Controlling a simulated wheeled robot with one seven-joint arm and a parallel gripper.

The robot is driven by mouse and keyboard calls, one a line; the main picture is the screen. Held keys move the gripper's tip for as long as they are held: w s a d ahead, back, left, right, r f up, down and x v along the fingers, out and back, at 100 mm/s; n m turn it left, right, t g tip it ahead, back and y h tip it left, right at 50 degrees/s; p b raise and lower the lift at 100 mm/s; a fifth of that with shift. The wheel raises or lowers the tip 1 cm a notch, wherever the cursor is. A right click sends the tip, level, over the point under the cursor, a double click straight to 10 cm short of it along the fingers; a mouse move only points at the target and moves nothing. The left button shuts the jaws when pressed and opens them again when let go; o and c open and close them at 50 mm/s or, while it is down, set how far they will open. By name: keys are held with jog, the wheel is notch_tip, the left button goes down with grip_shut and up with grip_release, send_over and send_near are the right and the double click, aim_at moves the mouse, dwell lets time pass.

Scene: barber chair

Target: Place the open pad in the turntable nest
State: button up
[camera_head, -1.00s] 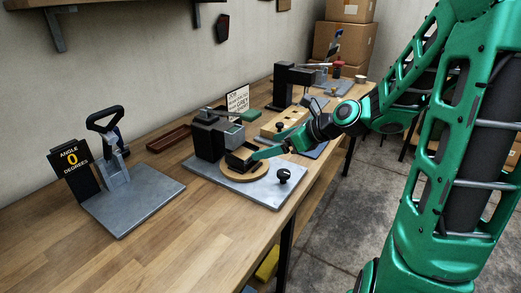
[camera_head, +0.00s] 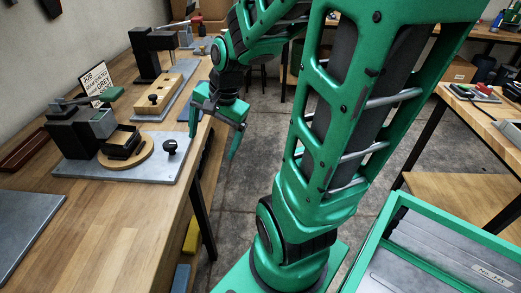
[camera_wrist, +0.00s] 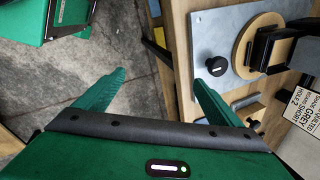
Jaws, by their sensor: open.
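The turntable is a round wooden disc (camera_head: 146,154) on a grey metal plate (camera_head: 178,170). A black square open piece (camera_head: 122,141) sits on the disc. I cannot tell where the nest ends and the pad begins, or whether the pad lies fully seated. In the wrist view the disc (camera_wrist: 247,40) and part of the black piece (camera_wrist: 262,50) show at the upper right. My gripper (camera_head: 213,143) is open and empty, right of the plate and past the bench edge. Its spread green fingers also show in the wrist view (camera_wrist: 160,83), with nothing between them.
A black knob (camera_head: 170,147) stands on the plate's right corner. A black stand (camera_head: 76,132) with a grey block is left of the disc. Behind are a wooden hole block (camera_head: 165,90), a job card (camera_head: 95,79) and a press (camera_head: 146,55).

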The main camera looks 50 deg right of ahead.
jog(key=s+d+r+n+g, duration=0.2)
jog(key=s+n, duration=0.6)
jog(key=s, duration=0.7)
jog(key=shift+s+d+g+h, duration=0.15)
jog(key=shift+d+g+h, duration=0.25)
jog(key=shift+d+g, duration=0.25)
jog(key=shift+a, duration=0.1)
jog(key=shift+w+f, duration=0.2)
jog(key=shift+w, duration=0.5)
